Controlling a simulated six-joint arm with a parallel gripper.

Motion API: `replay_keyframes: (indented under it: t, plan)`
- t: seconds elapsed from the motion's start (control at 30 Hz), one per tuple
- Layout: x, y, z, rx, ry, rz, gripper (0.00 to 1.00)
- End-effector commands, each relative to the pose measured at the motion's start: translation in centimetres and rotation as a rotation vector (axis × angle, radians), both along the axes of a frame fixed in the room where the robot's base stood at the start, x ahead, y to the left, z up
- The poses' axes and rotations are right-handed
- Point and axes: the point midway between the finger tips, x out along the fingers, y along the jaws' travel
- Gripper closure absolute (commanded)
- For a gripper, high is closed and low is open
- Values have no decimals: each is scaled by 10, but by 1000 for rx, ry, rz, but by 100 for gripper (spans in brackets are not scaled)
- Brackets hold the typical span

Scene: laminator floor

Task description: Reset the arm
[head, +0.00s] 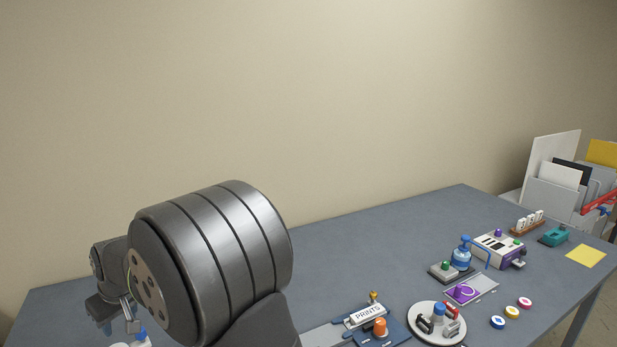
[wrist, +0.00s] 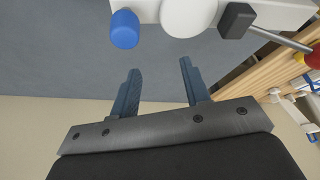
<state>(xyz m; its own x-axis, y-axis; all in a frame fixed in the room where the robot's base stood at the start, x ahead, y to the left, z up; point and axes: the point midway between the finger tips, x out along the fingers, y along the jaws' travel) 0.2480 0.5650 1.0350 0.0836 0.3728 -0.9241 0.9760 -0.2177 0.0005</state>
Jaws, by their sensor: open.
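My gripper (wrist: 158,82) is open in the wrist view, with two blue-grey fingers apart and nothing between them. Past the fingertips is part of a white device (wrist: 270,12) with a blue knob (wrist: 125,29) and a dark block on a metal rod. I cannot tell whether the fingers are near it or well above it. In the head view my large grey arm link fills the lower left. The gripper end shows only partly behind it, low over the table's left end.
The grey table (head: 370,260) holds a round white tray (head: 420,332), a PRINTS block (head: 366,315), a blue pump bottle (head: 461,255) and a white-purple device (head: 499,249) on the right. A file holder (head: 555,195) stands at the far right. The table's back middle is clear.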

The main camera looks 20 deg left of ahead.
Motion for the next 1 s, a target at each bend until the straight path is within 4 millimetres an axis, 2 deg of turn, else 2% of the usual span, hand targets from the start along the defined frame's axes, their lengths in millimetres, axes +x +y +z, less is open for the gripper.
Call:
replay_keyframes:
  t: [0.4, 0.8, 0.87, 1.0]
  plan:
    - [-5, 8, 0, 1, 0, 191, 57]
    - [-6, 9, 0, 1, 0, 214, 57]
    - [-6, 9, 0, 1, 0, 214, 48]
    - [-6, 9, 0, 1, 0, 214, 20]
